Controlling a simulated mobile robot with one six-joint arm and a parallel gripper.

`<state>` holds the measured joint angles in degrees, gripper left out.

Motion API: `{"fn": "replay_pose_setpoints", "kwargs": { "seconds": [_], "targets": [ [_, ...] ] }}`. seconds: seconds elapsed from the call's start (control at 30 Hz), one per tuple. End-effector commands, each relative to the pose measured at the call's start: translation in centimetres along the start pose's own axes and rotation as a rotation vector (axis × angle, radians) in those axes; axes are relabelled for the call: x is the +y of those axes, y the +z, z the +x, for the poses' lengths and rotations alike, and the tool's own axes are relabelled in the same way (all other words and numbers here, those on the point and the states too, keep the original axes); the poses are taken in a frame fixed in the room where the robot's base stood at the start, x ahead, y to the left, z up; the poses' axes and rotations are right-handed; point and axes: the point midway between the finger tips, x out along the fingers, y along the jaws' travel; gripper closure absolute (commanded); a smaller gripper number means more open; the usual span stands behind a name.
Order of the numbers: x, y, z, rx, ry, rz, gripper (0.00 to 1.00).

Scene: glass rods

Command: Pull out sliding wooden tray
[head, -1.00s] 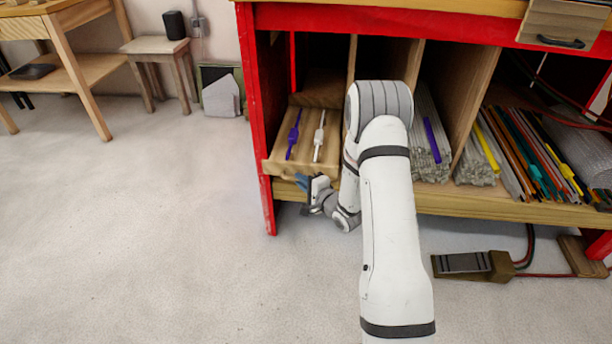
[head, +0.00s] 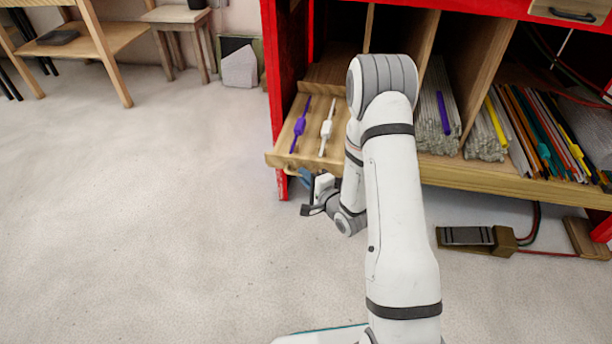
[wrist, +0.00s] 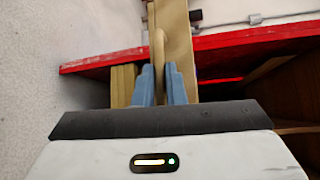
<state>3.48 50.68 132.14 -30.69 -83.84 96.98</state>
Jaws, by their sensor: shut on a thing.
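The sliding wooden tray (head: 292,160) sticks out from the lower left compartment of the red cabinet in the head view. A purple glass piece (head: 300,126) and a white glass piece (head: 326,130) lie on it. My gripper (head: 306,178) is at the tray's front, just below its edge. In the wrist view the blue fingers of my gripper (wrist: 160,88) are closed on the tray's wooden handle (wrist: 158,50). The tray (wrist: 176,30) runs up behind the handle there. My arm hides the tray's right part in the head view.
The red cabinet (head: 287,60) holds bundles of clear rods (head: 432,130) and coloured rods (head: 535,130) right of my arm. A pedal (head: 468,237) with cables lies on the floor beneath. The floor (head: 130,210) at left is open. A stool (head: 178,17) stands behind.

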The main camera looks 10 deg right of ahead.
Motion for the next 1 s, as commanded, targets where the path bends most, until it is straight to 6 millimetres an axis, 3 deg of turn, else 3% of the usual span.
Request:
{"fn": "replay_pose_setpoints", "kwargs": {
  "seconds": [0.2, 0.23, 0.5, 0.77, 1.0],
  "targets": [
    [0.1, -0.1, -0.1, 0.005, 0.003, 0.002, 1.00],
    [0.1, -0.1, -0.1, 0.005, 0.003, 0.002, 0.89],
    [0.1, 0.0, 0.0, 0.002, 0.002, 0.001, 0.67],
    [0.0, 0.0, -0.2, 0.001, 0.001, 0.001, 0.67],
    [-0.1, -0.1, -3.7, 0.005, 0.004, 0.003, 0.67]
  ]
}}
